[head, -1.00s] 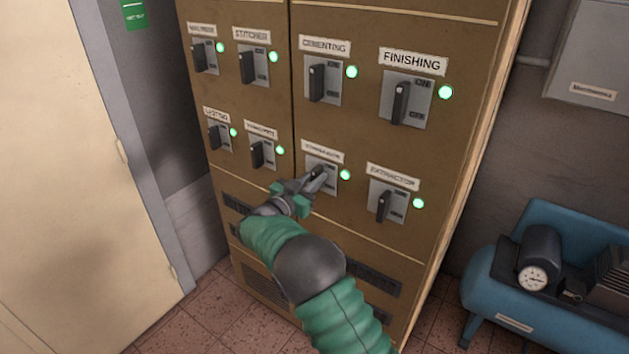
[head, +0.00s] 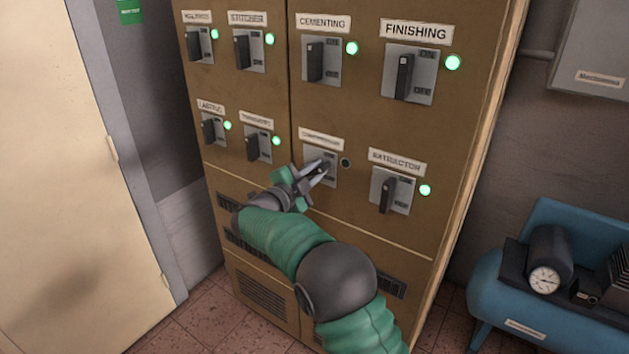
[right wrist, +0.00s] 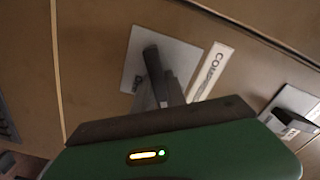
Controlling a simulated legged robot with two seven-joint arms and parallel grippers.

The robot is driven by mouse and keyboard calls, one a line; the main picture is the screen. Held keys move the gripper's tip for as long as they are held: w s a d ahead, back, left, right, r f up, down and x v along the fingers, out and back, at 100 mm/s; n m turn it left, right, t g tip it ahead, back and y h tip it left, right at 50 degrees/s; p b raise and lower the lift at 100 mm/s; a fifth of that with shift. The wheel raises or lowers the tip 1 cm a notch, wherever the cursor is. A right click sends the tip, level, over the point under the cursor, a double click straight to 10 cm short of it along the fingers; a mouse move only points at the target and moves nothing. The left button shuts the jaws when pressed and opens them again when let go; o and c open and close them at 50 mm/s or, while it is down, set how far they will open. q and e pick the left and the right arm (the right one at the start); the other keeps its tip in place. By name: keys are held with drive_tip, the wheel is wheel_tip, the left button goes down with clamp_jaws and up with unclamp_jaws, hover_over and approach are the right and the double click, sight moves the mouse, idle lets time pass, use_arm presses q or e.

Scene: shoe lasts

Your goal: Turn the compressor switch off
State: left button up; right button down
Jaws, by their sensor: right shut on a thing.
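The compressor switch (head: 331,177) is in the lower row of the brown cabinet, on a grey plate under its label (head: 321,139). Its lamp (head: 345,163) is dark. My right gripper (head: 318,170) is at this switch, shut on its handle, and its fingers hide much of the handle in the head view. In the right wrist view the black handle (right wrist: 152,62) stands on the grey plate (right wrist: 182,55), with the gripper fingers (right wrist: 168,92) at its lower part. My left gripper is not in view.
The extractor switch (head: 387,193) is close on the right and the finishing switch (head: 405,76) is above it. The other switches' lamps glow green. A blue compressor tank (head: 490,290) stands right of the cabinet (head: 350,222). A pale door (head: 60,170) is at the left.

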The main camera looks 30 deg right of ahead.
drive_tip(key=m+b, duration=0.2)
drive_tip(key=f+m+b, duration=0.1)
drive_tip(key=m+b, duration=0.1)
drive_tip(key=shift+s, duration=0.1)
drive_tip(key=shift+m+b, duration=1.15)
drive_tip(key=shift+m, duration=0.05)
drive_tip(key=shift+f, duration=0.1)
drive_tip(key=c, duration=1.4)
unclamp_jaws()
drive_tip(key=shift+s, duration=0.1)
drive_tip(key=shift+o, duration=0.2)
drive_tip(key=shift+r, duration=0.2)
drive_tip(key=shift+a, duration=0.35)
drive_tip(key=v, duration=1.6)
drive_tip(key=shift+p, duration=0.3)
